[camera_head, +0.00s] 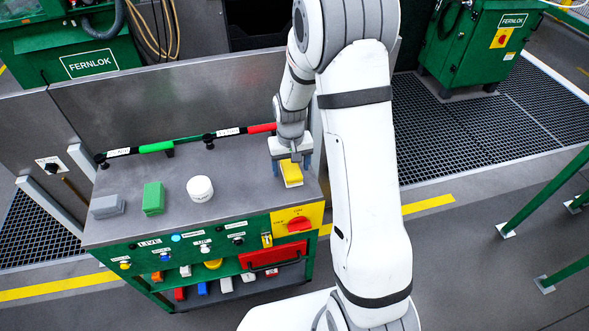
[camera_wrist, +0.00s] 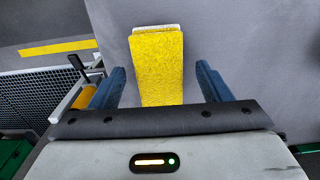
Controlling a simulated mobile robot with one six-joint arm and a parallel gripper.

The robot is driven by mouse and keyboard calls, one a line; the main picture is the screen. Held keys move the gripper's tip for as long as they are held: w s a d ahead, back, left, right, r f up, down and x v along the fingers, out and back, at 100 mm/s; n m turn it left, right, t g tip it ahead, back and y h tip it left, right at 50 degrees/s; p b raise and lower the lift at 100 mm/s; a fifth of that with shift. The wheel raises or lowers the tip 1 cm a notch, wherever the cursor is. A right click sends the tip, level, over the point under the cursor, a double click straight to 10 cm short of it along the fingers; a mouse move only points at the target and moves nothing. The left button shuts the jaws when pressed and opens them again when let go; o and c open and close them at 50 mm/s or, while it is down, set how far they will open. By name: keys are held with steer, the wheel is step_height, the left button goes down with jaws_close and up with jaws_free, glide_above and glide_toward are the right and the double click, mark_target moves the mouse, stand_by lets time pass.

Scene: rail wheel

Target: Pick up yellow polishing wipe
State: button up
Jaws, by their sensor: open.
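The yellow polishing wipe (camera_head: 291,173) is a small rectangular block lying at the right end of the grey bench top. In the wrist view the yellow wipe (camera_wrist: 157,66) has a rough yellow face with a thin pale edge at its far end. My gripper (camera_head: 291,165) is directly over it. In the wrist view the two blue fingers of my gripper (camera_wrist: 160,88) are spread apart, one on each side of the wipe, with gaps between. The near end of the wipe is hidden behind the gripper body.
On the bench top (camera_head: 235,165) to the left stand a white round tub (camera_head: 200,188), a green block (camera_head: 153,198) and a grey block (camera_head: 107,206). A green handle (camera_head: 157,147) and a red handle (camera_head: 262,128) lie along the back edge. The bench front carries a red rotary switch (camera_head: 298,224).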

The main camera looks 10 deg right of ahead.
steer(key=shift+f, duration=0.6)
steer(key=shift+r, duration=0.1)
steer(key=c, duration=1.1)
